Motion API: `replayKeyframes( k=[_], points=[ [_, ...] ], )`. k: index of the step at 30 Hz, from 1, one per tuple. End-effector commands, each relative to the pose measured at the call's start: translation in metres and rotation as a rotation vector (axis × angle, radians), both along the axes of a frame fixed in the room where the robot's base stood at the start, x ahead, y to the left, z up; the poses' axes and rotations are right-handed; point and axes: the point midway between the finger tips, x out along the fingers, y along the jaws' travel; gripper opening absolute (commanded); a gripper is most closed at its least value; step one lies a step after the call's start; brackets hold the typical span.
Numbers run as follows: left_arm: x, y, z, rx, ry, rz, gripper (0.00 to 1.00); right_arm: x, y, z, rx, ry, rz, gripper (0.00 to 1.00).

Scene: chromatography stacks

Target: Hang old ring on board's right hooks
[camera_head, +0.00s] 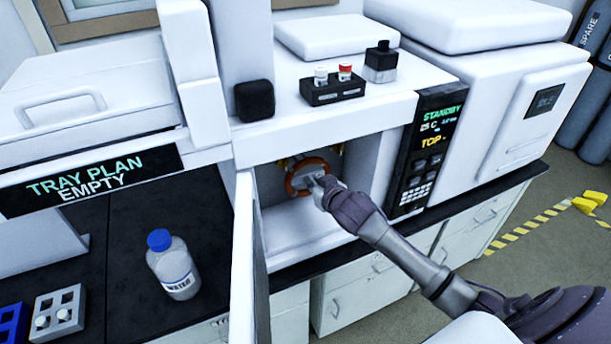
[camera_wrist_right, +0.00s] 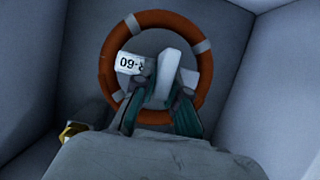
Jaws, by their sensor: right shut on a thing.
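The orange ring (camera_head: 297,187) is inside the open compartment of the white instrument. In the right wrist view the ring (camera_wrist_right: 107,75) faces me, with grey bands and a white tag (camera_wrist_right: 130,64) whose lettering appears upside down. My right gripper (camera_head: 317,184) reaches into the compartment and is shut on the ring, at a pale tab (camera_wrist_right: 169,75) in front of its middle. The fingers cover the lower part of the ring in the wrist view. Whether the ring touches the compartment's back wall is unclear. No board with hooks is recognisable. My left gripper is out of view.
The open white door (camera_head: 243,250) stands at the compartment's left edge. A control panel (camera_head: 425,150) reading STANDBY is on its right. A blue-capped water bottle (camera_head: 174,268) stands on the dark bench. Pale compartment walls (camera_wrist_right: 270,110) surround the right gripper closely.

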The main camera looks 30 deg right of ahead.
Motion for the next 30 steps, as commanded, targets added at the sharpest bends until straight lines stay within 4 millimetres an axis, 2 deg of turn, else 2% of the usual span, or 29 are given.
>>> replayKeyframes(
  k=[1,6,12,18,30],
  points=[
    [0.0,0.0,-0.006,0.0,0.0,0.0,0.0,-0.017,0.002,-0.005,0.001,0.001,0.003,0.0],
    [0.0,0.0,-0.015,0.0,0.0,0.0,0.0,-0.065,0.004,-0.004,0.0,0.001,0.001,0.0],
    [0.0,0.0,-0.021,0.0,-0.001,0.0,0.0,-0.103,0.006,-0.002,0.0,0.001,0.001,0.0],
    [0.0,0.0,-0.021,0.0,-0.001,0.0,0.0,-0.118,0.007,0.002,0.0,-0.001,0.0,0.0],
    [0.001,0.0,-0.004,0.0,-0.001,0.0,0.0,-0.12,0.007,0.016,0.0,-0.002,0.0,0.0]
  ],
)
